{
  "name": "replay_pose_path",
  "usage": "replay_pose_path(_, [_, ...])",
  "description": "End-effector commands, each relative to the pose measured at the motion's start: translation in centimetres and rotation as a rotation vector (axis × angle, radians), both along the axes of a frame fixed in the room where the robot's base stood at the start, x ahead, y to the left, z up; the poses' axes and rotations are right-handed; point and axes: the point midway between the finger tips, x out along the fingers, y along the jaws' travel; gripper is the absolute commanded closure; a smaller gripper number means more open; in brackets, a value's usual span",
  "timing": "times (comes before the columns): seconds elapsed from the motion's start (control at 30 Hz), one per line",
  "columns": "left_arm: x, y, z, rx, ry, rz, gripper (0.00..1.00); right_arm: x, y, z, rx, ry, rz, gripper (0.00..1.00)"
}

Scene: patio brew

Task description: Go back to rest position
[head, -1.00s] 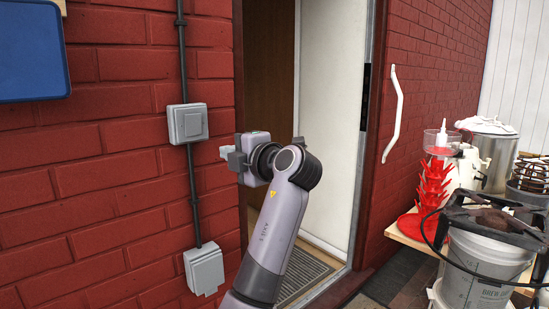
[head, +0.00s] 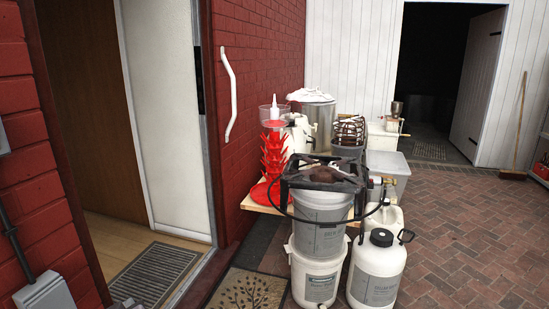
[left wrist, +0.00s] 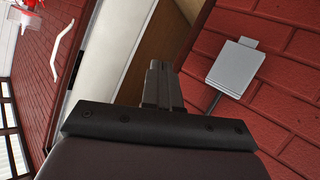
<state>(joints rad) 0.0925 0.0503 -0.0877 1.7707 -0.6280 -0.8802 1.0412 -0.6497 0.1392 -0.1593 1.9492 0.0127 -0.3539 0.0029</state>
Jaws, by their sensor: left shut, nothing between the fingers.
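A grey switch box (left wrist: 238,68) on the red brick wall is to the right of the fingers in that view.
An open doorway with a white door (head: 165,110) is at left in the head view. Stacked buckets (head: 318,225), a burner and a red bottle tree (head: 275,160) crowd the middle. Brick paving (head: 465,240) at right is clear. A broom (head: 520,125) leans by the shed.

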Motion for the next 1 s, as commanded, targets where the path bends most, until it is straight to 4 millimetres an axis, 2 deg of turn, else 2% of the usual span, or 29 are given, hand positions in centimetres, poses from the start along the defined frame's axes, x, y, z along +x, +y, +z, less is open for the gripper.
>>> replay_pose_path(0.03, [-1.7,-1.0,-2.2,0.028,0.057,-0.076,1.00,0.0,0.0,0.3,0.000,0.000,0.000,1.00])
replay_pose_path(0.1, [-3.9,-2.4,-4.7,0.067,0.120,-0.189,1.00,0.0,0.0,0.5,0.000,0.000,0.000,1.00])
replay_pose_path(0.17, [-6.0,-3.7,-6.7,0.096,0.162,-0.283,1.00,0.0,0.0,0.7,0.000,0.000,0.000,1.00])
replay_pose_path(0.3, [-11.5,-6.6,-10.3,0.156,0.237,-0.490,1.00,0.0,0.0,1.2,0.000,0.000,0.000,1.00])
replay_pose_path(0.5, [-18.9,-9.7,-12.9,0.213,0.274,-0.712,1.00,0.0,0.0,1.6,0.000,0.000,0.000,1.00])
replay_pose_path(0.6, [-21.4,-10.6,-13.4,0.232,0.277,-0.772,1.00,0.0,0.0,1.8,0.000,0.000,0.000,1.00])
replay_pose_path(0.73, [-23.0,-11.2,-13.5,0.247,0.274,-0.811,1.00,0.0,0.0,1.8,0.000,-0.001,0.000,1.00])
replay_pose_path(1.0, [-23.2,-11.2,-13.5,0.249,0.273,-0.816,1.00,0.0,0.0,1.8,0.000,-0.001,0.000,1.00])
